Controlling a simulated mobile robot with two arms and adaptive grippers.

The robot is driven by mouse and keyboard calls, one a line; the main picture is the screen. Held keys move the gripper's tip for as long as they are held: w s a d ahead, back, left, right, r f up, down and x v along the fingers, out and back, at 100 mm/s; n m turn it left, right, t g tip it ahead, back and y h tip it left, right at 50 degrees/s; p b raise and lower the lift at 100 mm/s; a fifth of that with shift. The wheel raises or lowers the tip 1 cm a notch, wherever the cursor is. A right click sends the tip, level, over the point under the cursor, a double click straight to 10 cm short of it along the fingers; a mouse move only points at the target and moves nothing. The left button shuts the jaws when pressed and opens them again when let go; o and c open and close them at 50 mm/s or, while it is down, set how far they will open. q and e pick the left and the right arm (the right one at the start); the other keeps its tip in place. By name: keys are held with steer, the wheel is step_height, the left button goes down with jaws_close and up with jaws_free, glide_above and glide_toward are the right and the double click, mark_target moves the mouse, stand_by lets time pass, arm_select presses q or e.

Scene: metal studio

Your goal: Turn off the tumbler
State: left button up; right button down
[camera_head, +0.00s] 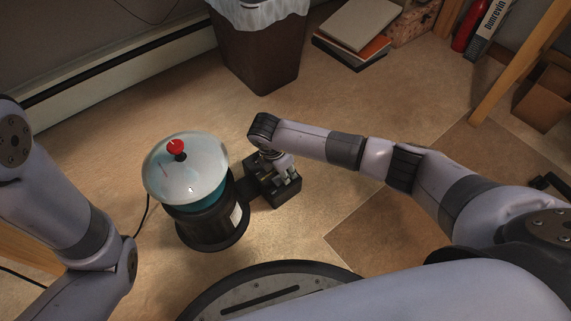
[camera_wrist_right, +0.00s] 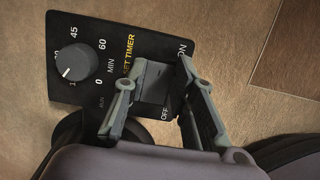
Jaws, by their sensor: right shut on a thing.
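The tumbler (camera_head: 207,219) stands upright on the floor, with a black base, a teal bowl and a clear domed lid topped by a red knob. Its black control box (camera_head: 287,196) is at its right side. My right gripper (camera_head: 283,178) is down at this box. In the right wrist view the panel (camera_wrist_right: 75,30) shows a grey timer dial (camera_wrist_right: 77,62) and ON and OFF labels. There my right gripper (camera_wrist_right: 155,78) is shut on the dark switch (camera_wrist_right: 154,85) between its fingers. The switch's position cannot be told. My left gripper is out of view.
A brown bin (camera_head: 262,60) with a white liner stands behind the tumbler. Stacked books (camera_head: 352,40) and a red bottle (camera_head: 468,28) are at the back right. A table leg (camera_head: 520,68) is at right. A cord runs left of the tumbler.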

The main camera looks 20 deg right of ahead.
mark_target(276, 183)
stand_by(0.3)
steer(key=c, duration=1.3)
jaws_free()
steer(key=shift+a+r, duration=0.1)
steer(key=v, duration=1.1)
steer(key=shift+s+a+r, duration=0.15)
steer(key=shift+a+r, duration=0.1)
steer(key=shift+r, duration=0.1)
steer(key=shift+s, duration=0.1)
